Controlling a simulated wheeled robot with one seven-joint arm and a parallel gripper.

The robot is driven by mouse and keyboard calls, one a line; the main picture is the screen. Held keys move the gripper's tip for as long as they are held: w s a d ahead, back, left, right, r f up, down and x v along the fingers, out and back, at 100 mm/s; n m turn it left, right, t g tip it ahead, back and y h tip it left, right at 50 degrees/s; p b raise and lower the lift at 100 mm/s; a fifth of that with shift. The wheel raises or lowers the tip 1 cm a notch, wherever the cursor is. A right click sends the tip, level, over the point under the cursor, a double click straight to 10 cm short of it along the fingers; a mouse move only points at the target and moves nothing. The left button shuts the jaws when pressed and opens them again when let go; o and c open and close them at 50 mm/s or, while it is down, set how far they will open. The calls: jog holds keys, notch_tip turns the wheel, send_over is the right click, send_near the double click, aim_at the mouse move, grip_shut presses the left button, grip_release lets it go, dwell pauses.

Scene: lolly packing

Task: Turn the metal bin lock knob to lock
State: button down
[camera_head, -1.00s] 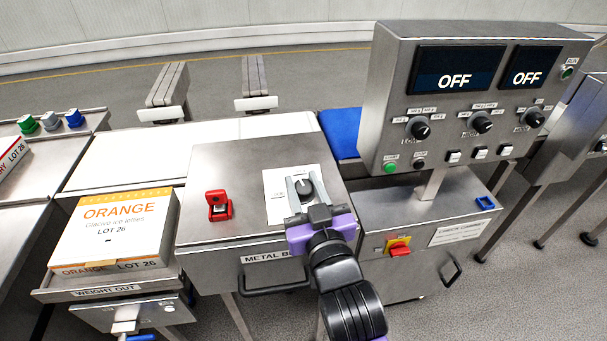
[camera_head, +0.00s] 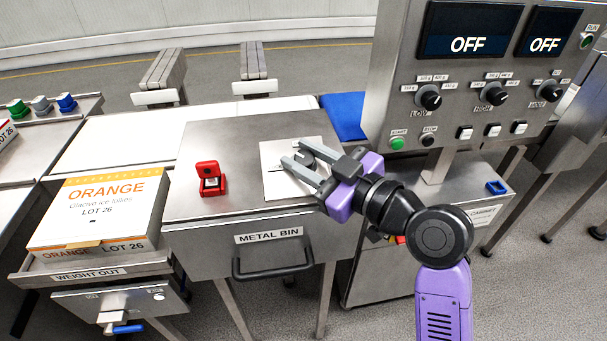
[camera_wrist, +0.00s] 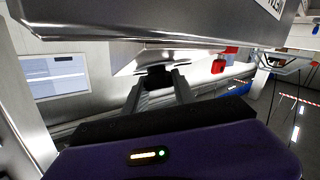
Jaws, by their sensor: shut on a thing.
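The metal bin (camera_head: 200,240) is a steel box with a black front handle and a "METAL BIN" label. Its dark round lock knob (camera_head: 306,158) sits on a white plate (camera_head: 272,182) on the bin's top. My gripper (camera_head: 291,153) is shut on the knob, coming in from the right with its fingers pointing left. The fingers hide part of the knob and plate. In the wrist view, the dark knob (camera_wrist: 155,73) shows between the two fingers. I cannot read the plate's markings or the knob's pointer.
A red latch-like block (camera_head: 211,185) stands on the bin top, left of the plate. An orange-and-white carton (camera_head: 90,215) sits on the weighing stand at left. The control panel (camera_head: 470,85), its screens reading OFF, stands close on the right, behind my arm.

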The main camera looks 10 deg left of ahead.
jog(key=n+g+y+b, duration=0.1)
jog(key=n+g+b, duration=0.2)
jog(key=n+g, duration=0.2)
jog(key=shift+f+b, duration=0.15)
jog(key=shift+b, duration=0.2)
jog(key=shift+n+g+b, duration=0.7)
jog(key=shift+n+g, duration=0.9)
jog(key=shift+g, duration=0.3)
jog(key=c, duration=1)
grip_release()
jog(key=v, duration=0.7)
jog(key=shift+d, duration=0.35)
